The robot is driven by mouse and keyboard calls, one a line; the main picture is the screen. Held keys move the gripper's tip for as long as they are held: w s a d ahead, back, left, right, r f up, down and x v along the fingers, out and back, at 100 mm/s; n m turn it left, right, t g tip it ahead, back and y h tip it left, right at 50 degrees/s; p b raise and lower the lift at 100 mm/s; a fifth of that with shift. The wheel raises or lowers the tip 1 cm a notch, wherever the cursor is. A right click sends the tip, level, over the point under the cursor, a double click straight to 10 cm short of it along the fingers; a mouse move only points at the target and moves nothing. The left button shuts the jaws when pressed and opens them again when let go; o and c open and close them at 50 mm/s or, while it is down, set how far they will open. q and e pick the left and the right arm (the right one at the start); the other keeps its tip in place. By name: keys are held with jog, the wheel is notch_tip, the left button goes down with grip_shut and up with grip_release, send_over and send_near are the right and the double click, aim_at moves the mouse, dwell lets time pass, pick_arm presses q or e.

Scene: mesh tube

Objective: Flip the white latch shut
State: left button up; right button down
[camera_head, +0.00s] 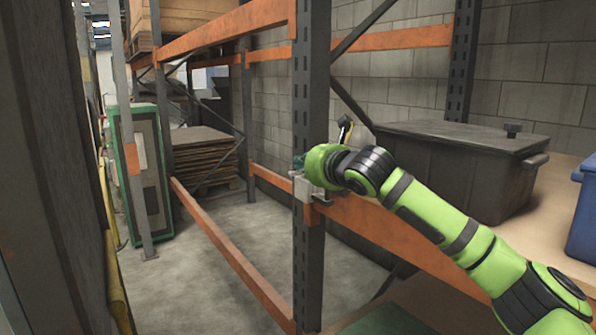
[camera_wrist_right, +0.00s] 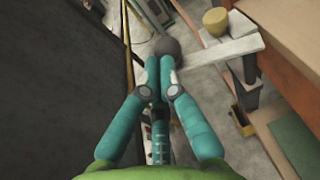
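In the wrist view, a pale grey-white bar (camera_wrist_right: 225,52), apparently the latch, extends right from beside my right fingertips. A dark grey ball (camera_wrist_right: 167,46) shows just past the tips. I cannot tell whether the fingers touch the ball or bar. My right gripper (camera_wrist_right: 161,66) has its two teal fingers together, with nothing clearly between them. In the head view, my green arm reaches in from the right and its gripper (camera_head: 299,166) is at the dark rack post, mostly hidden by the wrist. A pale block (camera_head: 304,189) shows below it on the post. My left gripper is out of view.
The dark upright post (camera_head: 308,255) and orange beams (camera_head: 232,259) stand close around the gripper. A dark lidded bin (camera_head: 455,165) and a blue bin (camera_head: 583,215) sit on the shelf at right. A yellow knob (camera_wrist_right: 215,21) rises by the bar. The floor behind is open.

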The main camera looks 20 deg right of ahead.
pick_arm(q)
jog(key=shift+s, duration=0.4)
pick_arm(e)
jog(key=shift+s+d+r, duration=0.1)
jog(key=shift+s+d, duration=0.05)
jog(key=shift+s, duration=0.05)
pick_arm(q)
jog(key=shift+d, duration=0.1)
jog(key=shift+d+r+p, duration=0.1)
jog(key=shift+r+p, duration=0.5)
pick_arm(e)
jog(key=shift+w+a+m+h, duration=0.25)
jog(key=shift+w+m+h, duration=0.05)
jog(key=shift+h, duration=0.1)
